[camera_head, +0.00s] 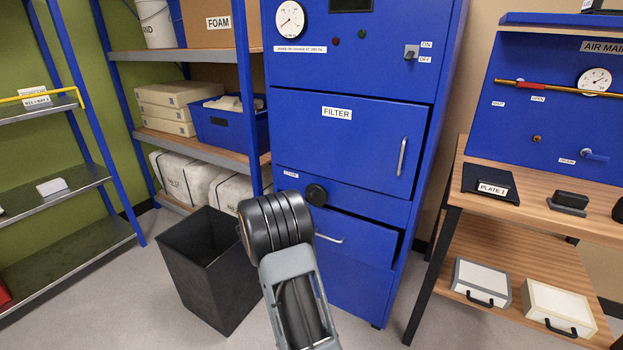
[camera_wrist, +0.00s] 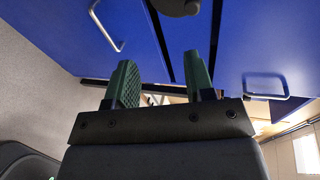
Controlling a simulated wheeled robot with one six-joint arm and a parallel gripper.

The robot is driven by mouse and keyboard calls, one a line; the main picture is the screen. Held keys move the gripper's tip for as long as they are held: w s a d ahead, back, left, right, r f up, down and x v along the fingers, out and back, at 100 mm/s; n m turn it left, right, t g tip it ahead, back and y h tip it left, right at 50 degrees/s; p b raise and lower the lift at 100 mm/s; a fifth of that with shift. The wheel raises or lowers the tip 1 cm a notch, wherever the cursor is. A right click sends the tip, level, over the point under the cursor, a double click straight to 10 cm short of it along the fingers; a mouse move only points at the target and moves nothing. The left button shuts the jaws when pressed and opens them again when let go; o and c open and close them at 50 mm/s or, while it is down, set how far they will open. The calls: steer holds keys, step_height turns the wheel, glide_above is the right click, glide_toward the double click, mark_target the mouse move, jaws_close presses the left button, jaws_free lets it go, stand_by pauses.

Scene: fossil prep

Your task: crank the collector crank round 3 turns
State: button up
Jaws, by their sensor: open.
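The blue collector cabinet (camera_head: 345,75) stands in the middle of the head view. Its crank shows as a round black knob (camera_head: 316,193) on the panel below the FILTER door, beside a small label (camera_head: 290,173). In the wrist view a dark rounded part, seemingly the crank knob (camera_wrist: 178,6), is cut off by the top edge. My gripper (camera_wrist: 158,62) is open in the wrist view, with nothing between its two green fingers. It is apart from the knob. In the head view my arm's black wrist hides the fingers and part of the cabinet below the crank.
A dark open bin (camera_head: 185,262) stands left of my arm. The FILTER door handle (camera_head: 402,156) and a lower drawer handle (camera_head: 330,238) stick out from the cabinet. A wooden bench (camera_head: 560,222) is at right; loaded shelves (camera_head: 185,146) are at left.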

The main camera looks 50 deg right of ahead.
mark_target(309, 196)
steer(key=w+d+n+h, duration=0.1)
steer(key=d+n, duration=0.3)
steer(key=n, duration=0.2)
steer(key=w+d+r+n+t+h, duration=0.1)
steer(key=d+n, duration=0.3)
steer(key=n, duration=0.2)
steer(key=w+d+n+t+b, duration=0.1)
steer(key=d+n, duration=0.3)
steer(key=n, duration=0.2)
steer(key=shift+w+d+r+n+h, duration=0.1)
steer(key=shift+d+r+n+h, duration=0.05)
steer(key=shift+d+n+h, duration=0.2)
jaws_close()
